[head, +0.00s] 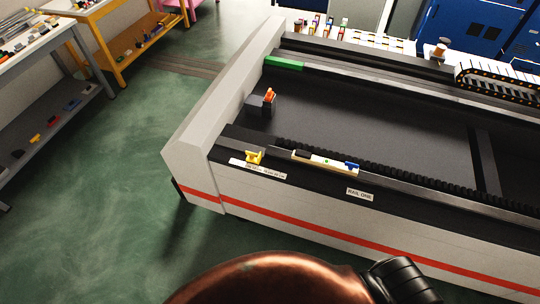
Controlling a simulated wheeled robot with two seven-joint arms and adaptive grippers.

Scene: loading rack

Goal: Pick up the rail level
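A cream bar-shaped tool with a small green mark, which looks like the rail level (324,161), lies along the near rail of the large machine in the head view. A dark block sits at its left end and a blue piece at its right end. A label (360,194) reading "RAIL ONE" is on the machine's front edge, below and to the right of it. Nothing is gripping the level. Neither of my grippers shows in the head view. A copper-coloured part with a black joint at the bottom edge appears to be mine.
A yellow piece (254,157) sits left of the level, by another label. An orange-and-dark object (269,97) stands on the machine's dark bed. A green block (284,62) is on the far rail. Shelved workbenches stand at left; green floor (110,195) between is clear.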

